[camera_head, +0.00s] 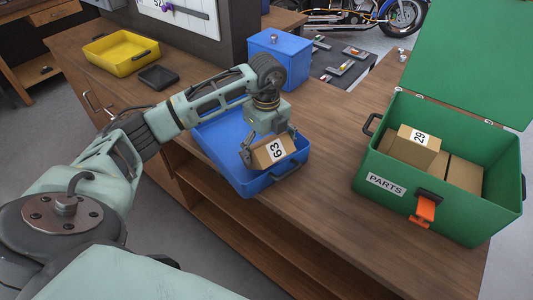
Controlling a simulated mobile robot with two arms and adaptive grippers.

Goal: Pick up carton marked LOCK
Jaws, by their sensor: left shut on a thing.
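My left gripper (269,143) is shut on a small brown carton with a white label reading 63 (266,154). It holds the carton slightly tilted at the right end of the blue tray (234,177); I cannot tell whether the carton touches the tray floor. A carton with a label reading 29 (407,153) lies on top in the open green PARTS box (375,198). Other brown cartons (464,174) lie beside it, with no readable marking. No label reading LOCK shows on any carton. My right gripper is not in view.
The blue tray and green box stand on a wooden bench (325,200), with clear wood between them. The green lid (465,60) stands raised. Behind are a blue box (280,58), a small black tray (158,77) and a yellow tray (121,53).

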